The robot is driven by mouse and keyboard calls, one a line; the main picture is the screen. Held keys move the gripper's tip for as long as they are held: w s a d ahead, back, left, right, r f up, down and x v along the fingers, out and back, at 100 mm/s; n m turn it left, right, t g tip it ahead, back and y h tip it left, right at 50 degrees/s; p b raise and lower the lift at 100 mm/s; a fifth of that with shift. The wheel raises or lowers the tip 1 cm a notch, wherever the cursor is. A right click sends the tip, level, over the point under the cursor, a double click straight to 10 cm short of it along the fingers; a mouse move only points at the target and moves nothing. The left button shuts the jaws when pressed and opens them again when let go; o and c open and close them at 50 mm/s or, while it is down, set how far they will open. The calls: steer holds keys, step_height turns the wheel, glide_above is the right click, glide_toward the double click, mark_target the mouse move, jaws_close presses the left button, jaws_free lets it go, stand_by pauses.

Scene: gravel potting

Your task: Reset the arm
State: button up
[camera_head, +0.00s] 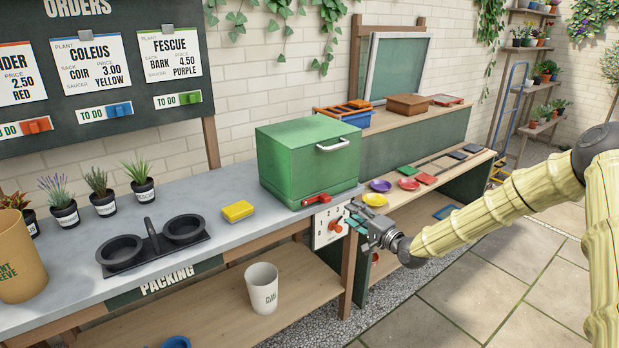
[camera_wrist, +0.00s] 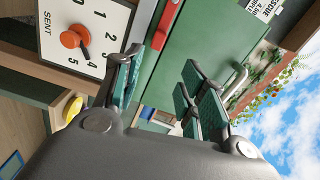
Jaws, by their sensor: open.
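My gripper (camera_head: 357,216) is open at the front edge of the bench, beside the white dial panel (camera_head: 322,235) and just below the right front corner of the green box (camera_head: 287,160). In the wrist view, my gripper (camera_wrist: 160,86) shows its two teal-padded fingers spread with nothing between them. The green box front (camera_wrist: 203,45) lies behind the fingers, with its red lever (camera_wrist: 166,25) and metal handle (camera_wrist: 236,82). The panel's orange knob (camera_wrist: 71,39) is left of the fingers, apart from them. Whether a finger touches the box cannot be told.
Yellow, red and purple saucers (camera_head: 374,199) lie on the side shelf close to my gripper. A yellow sponge-like block (camera_head: 238,211), black pot holders (camera_head: 122,251) and potted plants (camera_head: 103,203) stand on the bench. A white cup (camera_head: 262,288) is on the lower shelf. The paved floor at right is clear.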

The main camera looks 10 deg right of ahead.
steer(key=s+a+f+n+g+h+p, duration=0.1)
steer(key=s+a+f+n+g+p, duration=0.2)
steer(key=s+a+f, duration=0.65)
steer(key=s+a+f+n+g+h+p, duration=0.15)
steer(key=s+a+f+g, duration=0.35)
steer(key=s+f, duration=0.95)
steer(key=s+d+f+n+g+h, duration=0.1)
steer(key=s+n+g, duration=0.1)
steer(key=s, duration=0.9)
steer(key=s+d+f+n+g+h+p, duration=0.1)
steer(key=s+d+n+g+h, duration=0.1)
steer(key=s, duration=0.9)
steer(key=s+d+n+g+h, duration=0.2)
steer(key=s+n+g, duration=0.1)
steer(key=s, duration=0.8)
steer(key=shift+s+f+g+p, duration=0.25)
steer(key=shift+f+g+p, duration=0.15)
steer(key=shift+g, duration=0.3)
steer(key=shift+d, duration=0.1)
steer(key=shift+c, duration=0.5)
